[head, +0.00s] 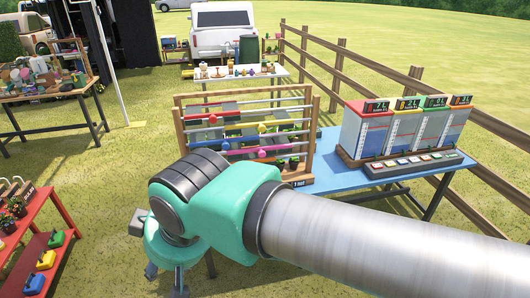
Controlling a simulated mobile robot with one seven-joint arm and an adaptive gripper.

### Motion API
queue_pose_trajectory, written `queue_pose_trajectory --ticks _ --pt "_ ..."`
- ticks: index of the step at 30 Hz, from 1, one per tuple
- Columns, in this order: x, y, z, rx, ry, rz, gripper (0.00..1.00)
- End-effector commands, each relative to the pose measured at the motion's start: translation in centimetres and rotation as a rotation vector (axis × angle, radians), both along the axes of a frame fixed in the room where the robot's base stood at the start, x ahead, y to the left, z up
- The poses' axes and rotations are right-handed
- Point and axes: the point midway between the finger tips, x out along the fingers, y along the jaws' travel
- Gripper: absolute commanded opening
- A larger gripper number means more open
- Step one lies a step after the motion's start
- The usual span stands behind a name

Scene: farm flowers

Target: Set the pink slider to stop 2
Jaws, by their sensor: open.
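A wooden rack (179,137) with several horizontal rods stands on the blue table in the head view, and round coloured knobs sit on its rods. Another pinkish knob (262,153) is on a lower rod near the middle. My arm hides the rack's lower left part.
A row of coloured units with displays (405,128) stands right of the rack on the blue table (340,150). A wooden fence (415,75) runs behind on the right. A red shelf (58,212) with flowers and small coloured boxes stands at left. Grass is open between them.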

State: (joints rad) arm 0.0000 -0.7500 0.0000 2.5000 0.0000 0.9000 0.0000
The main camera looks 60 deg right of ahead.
Motion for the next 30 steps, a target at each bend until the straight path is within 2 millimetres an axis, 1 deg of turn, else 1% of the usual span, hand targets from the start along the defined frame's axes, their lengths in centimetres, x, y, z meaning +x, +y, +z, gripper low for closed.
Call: queue_pose_trajectory --ticks 12,14,17,20,23,26,27,29,30 --pt "0.1 0.0 0.0 0.000 -0.001 -0.001 0.47" --pt "0.3 -0.1 0.0 0.000 -0.003 -0.004 0.47" --pt "1.3 -0.6 0.0 -0.003 -0.016 -0.018 0.47" --pt "3.1 -1.7 -0.2 -0.009 -0.038 -0.045 0.47" --pt "6.0 -3.4 -0.4 -0.020 -0.078 -0.084 0.47" --pt "9.6 -6.0 -0.7 -0.035 -0.129 -0.133 0.47" --pt "11.1 -7.3 -1.0 -0.042 -0.152 -0.154 0.47" --pt "13.4 -9.4 -1.3 -0.054 -0.189 -0.187 0.47" --pt "14.9 -10.9 -1.6 -0.063 -0.214 -0.208 0.47"
